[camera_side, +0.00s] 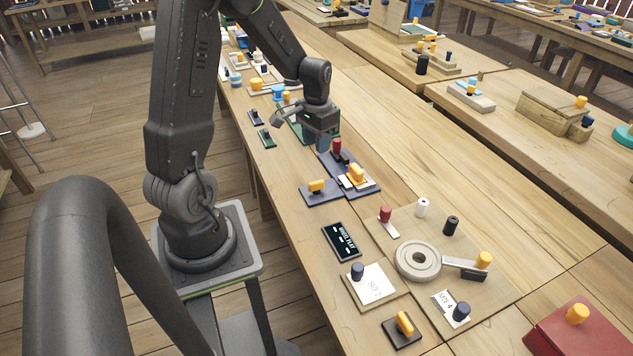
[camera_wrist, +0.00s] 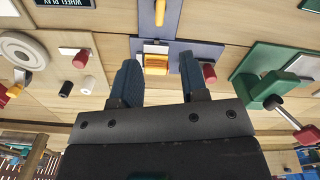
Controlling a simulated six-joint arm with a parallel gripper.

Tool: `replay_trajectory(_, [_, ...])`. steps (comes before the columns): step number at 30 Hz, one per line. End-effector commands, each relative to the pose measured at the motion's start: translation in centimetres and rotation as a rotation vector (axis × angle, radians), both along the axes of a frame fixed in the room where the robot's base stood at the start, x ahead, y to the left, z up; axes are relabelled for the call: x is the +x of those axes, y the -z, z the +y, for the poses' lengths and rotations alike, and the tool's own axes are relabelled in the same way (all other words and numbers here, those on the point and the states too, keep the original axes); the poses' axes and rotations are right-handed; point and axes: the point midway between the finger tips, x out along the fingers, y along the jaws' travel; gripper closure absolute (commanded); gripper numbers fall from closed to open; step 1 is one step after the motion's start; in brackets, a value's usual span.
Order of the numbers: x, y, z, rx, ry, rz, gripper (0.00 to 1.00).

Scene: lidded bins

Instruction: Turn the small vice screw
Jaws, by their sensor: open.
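A green vice-like block (camera_wrist: 262,88) stands at the right of the wrist view. A metal rod (camera_wrist: 286,114) sticks out of it and ends in a red knob (camera_wrist: 305,134); I take this to be the vice screw. In the side view a green base (camera_side: 297,128) shows partly behind my wrist, and the screw cannot be made out there. My gripper (camera_wrist: 160,70) is open, with two blue fingers apart and nothing between them. In the side view my gripper (camera_side: 323,142) hangs over the bench, just behind a red knob (camera_side: 337,147). The vice is to the right of my fingers in the wrist view, not touching them.
A dark blue board (camera_side: 368,188) with a yellow block (camera_side: 356,174) lies near my gripper. A wheel board (camera_side: 418,260) with several knobs stands nearer the camera. Small plates line the bench's left edge.

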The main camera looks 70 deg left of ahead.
Motion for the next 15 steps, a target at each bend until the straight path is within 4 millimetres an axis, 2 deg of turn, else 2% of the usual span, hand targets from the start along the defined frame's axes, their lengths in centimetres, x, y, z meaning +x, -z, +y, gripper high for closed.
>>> replay_trajectory(3, [0.0, 0.0, 0.0, 0.0, 0.17, 0.0, 0.6])
replay_trajectory(6, [0.0, 0.0, 0.0, 0.0, 0.253, 0.0, 0.6])
replay_trajectory(11, [0.0, 0.8, 0.0, -0.001, 0.289, 0.001, 0.6])
replay_trajectory(15, [-0.1, 2.9, -0.1, -0.004, 0.287, 0.004, 0.6])
